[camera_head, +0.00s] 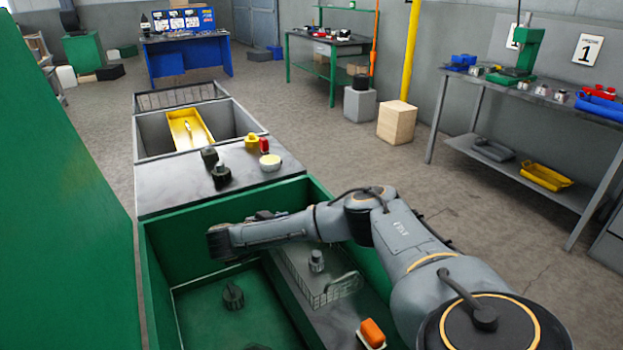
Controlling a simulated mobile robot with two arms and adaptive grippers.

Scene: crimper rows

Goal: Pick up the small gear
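I cannot tell for certain which part is the small gear. A dark gear-like part (233,297) sits on the floor of the green bin (160,262). A small grey part (316,261) stands on the dark surface at the bin's right side. Two dark knob-like parts (221,174) stand on the grey top behind the bin. My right arm reaches in from the right across the bin. Its dark end, with the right gripper (220,242), is at the bin's left, above and behind the dark gear-like part. The fingers are not clear. My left gripper is out of view.
A yellow part (251,141), a red part (264,146) and a pale disc (270,162) stand on the grey top. A yellow tray (188,128) lies in the grey bin behind. An orange-topped part (372,333) is at lower right. A green panel (60,200) fills the left.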

